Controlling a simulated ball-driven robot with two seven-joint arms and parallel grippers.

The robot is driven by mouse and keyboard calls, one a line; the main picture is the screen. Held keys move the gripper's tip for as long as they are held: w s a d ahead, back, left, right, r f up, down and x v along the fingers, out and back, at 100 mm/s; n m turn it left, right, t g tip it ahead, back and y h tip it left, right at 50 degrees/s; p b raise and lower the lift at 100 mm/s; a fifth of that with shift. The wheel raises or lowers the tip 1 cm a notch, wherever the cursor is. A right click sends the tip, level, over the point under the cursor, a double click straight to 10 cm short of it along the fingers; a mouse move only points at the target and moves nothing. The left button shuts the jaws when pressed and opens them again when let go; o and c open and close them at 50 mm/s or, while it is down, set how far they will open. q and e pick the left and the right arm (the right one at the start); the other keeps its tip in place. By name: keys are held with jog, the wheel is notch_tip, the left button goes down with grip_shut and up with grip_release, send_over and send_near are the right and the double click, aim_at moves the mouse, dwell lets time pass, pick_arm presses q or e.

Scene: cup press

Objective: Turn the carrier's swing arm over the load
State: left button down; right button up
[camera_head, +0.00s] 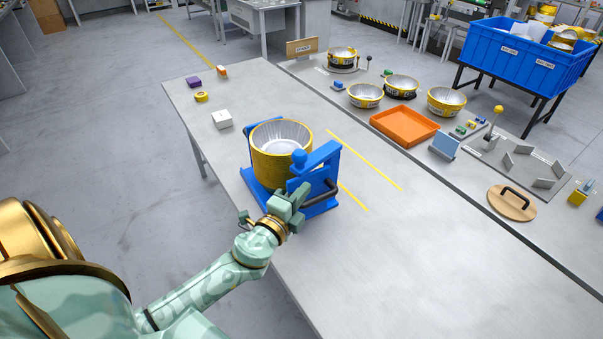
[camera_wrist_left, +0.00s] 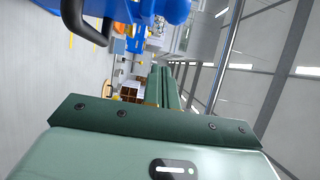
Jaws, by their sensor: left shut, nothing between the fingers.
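The blue carrier (camera_head: 322,209) stands on the grey table and holds the load, a yellow round tub with a silver inside (camera_head: 268,168). The blue swing arm (camera_head: 321,156) shows at the tub's near right side, with a blue ball knob (camera_head: 299,157) beside the tub's rim. A dark bar handle (camera_head: 322,193) is at the carrier's right front. My left gripper (camera_head: 294,194) is shut and empty at the carrier's near side, close to the swing arm; I cannot tell whether it touches. The left wrist view shows its green fingers (camera_wrist_left: 166,88), with the dark handle (camera_wrist_left: 82,22) and blue knob (camera_wrist_left: 174,10) above. My right gripper is out of view.
A white block (camera_head: 222,119), a yellow ring (camera_head: 201,97) and a purple block (camera_head: 193,82) lie on the far left of the table. An orange tray (camera_head: 405,126), several tubs and a wooden lid (camera_head: 511,203) are on the right. The table right of the carrier is clear.

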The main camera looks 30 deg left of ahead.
aim_at(302, 166)
pick_arm(q)
jog(key=w, duration=1)
jog(key=a, duration=0.1)
jog(key=s+a, duration=0.1)
jog(key=a, duration=0.2)
jog(key=shift+s+a, duration=0.15)
jog(key=shift+s, duration=0.25)
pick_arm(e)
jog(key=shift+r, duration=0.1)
